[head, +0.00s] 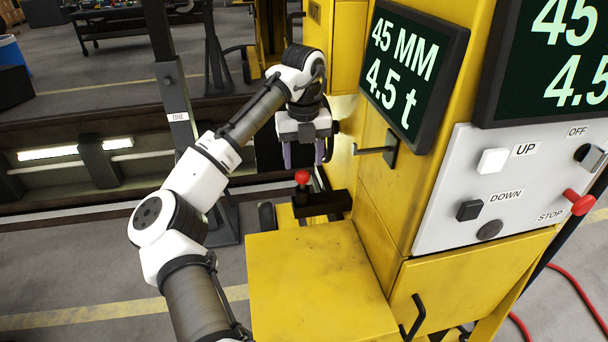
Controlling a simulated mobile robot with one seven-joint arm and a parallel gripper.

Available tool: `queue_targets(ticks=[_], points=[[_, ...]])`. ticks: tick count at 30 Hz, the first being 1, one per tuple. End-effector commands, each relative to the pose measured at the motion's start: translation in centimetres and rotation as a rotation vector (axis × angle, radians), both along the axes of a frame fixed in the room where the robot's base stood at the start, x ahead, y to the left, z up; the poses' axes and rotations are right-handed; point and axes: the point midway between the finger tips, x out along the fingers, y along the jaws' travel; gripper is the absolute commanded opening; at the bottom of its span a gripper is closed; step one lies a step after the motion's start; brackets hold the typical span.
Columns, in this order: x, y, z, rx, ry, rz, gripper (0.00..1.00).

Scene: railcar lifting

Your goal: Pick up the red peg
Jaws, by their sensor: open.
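The red peg (302,177) has a round red head and stands upright at the left end of a dark block (323,204) on the yellow machine. My gripper (305,158) points down just above and around the height of the peg's head. Its two purple-grey fingers are spread, one to each side of the peg in the picture. Whether the fingers are level with the peg in depth I cannot tell. Nothing shows between the fingers, and the peg's lower part is hard to make out.
A black hook-like handle (375,150) sticks out from the yellow column close right of my gripper. A yellow box top (318,285) lies in front. A control panel (500,190) with buttons and a display (410,70) stand at the right.

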Motion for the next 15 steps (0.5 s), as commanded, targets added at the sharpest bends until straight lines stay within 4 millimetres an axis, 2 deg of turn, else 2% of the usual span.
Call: queue_targets(ticks=[8,15], points=[[0.0,0.1,-2.5,-0.005,-0.001,0.001,0.54],[0.1,0.3,-5.5,-0.003,-0.002,0.002,0.54]])
